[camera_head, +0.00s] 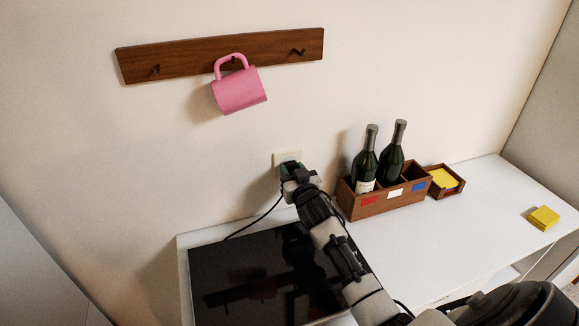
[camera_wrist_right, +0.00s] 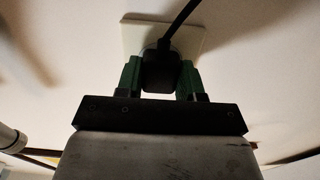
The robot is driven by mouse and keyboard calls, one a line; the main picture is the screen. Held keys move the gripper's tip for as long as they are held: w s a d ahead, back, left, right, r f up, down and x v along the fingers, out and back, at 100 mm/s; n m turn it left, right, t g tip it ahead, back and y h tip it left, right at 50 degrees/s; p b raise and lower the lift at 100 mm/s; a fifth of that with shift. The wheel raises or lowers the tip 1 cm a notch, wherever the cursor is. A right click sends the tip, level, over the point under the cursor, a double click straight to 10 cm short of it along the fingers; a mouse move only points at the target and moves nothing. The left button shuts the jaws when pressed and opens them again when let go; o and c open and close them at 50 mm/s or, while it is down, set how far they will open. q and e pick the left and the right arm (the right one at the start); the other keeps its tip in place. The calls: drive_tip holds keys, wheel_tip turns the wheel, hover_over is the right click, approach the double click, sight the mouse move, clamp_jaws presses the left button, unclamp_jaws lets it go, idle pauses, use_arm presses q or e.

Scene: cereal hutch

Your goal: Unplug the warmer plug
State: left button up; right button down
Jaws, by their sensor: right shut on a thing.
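The black warmer plug (camera_wrist_right: 160,72) sits at the pale wall outlet (camera_wrist_right: 131,38) in the right wrist view. Its black cord (camera_wrist_right: 181,18) runs off the top of that view. My right gripper (camera_wrist_right: 160,78) is shut on the plug, with one green finger on each side. In the head view my right gripper (camera_head: 289,170) is at the wall outlet (camera_head: 287,156) and hides the plug. The cord (camera_head: 255,218) hangs from there toward the black hob-like panel. I cannot tell whether the plug is fully seated. My left gripper is not in view.
The black glossy panel (camera_head: 225,275) lies on the white counter (camera_head: 410,245) below the outlet. A wooden box (camera_head: 375,207) with two dark bottles stands just right of my arm. A pink mug (camera_head: 239,92) hangs on a wooden rack (camera_head: 190,63) above.

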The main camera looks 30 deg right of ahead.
drive_tip(key=shift+p+v, duration=1.2)
drive_tip(key=shift+v, duration=1.55)
drive_tip(key=shift+r, duration=0.1)
drive_tip(key=s+a+r+n+y, duration=0.1)
drive_tip(key=s+a+r+y, duration=0.1)
drive_tip(key=s+a, duration=0.7)
drive_tip(key=s+a+r+n+y, duration=0.1)
drive_tip(key=s+a+r+y, duration=0.1)
drive_tip(key=s+a, duration=0.6)
drive_tip(key=s, duration=0.2)
drive_tip(key=shift+s+a+n+t, duration=0.3)
drive_tip(key=shift+a+n, duration=0.1)
drive_tip(key=shift+w, duration=0.1)
